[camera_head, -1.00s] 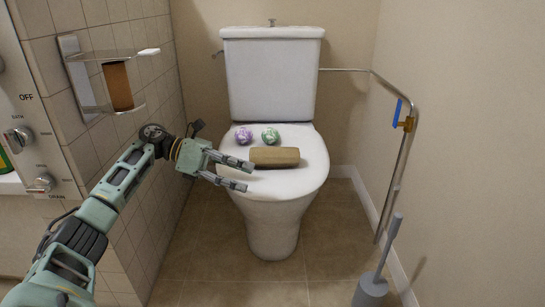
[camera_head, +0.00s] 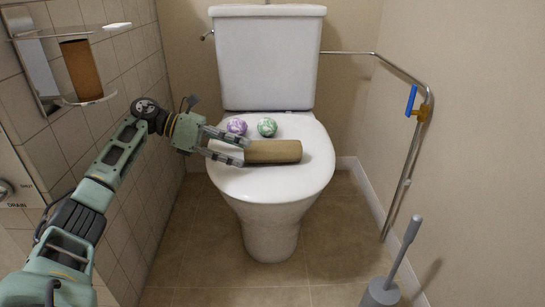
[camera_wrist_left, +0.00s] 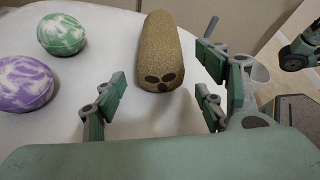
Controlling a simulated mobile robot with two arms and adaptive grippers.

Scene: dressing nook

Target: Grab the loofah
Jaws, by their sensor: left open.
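The loofah (camera_head: 275,151) is a brown, rounded cylinder lying sideways on the closed white toilet lid (camera_head: 290,183). In the left wrist view the loofah (camera_wrist_left: 160,50) points away from me, with its near end showing several dark holes. My left gripper (camera_head: 243,152) is open at the left end of the loofah. In the left wrist view its fingers stand on either side of the loofah's near end, with gaps visible between them and it. My right gripper is not seen in the head view.
A purple-and-white ball (camera_head: 236,126) and a green-and-white ball (camera_head: 267,127) lie just behind the loofah. A toilet brush (camera_head: 380,292) stands at the lower right. A metal rail (camera_head: 408,160) is on the right wall, and a metal-framed holder (camera_head: 75,75) on the left wall.

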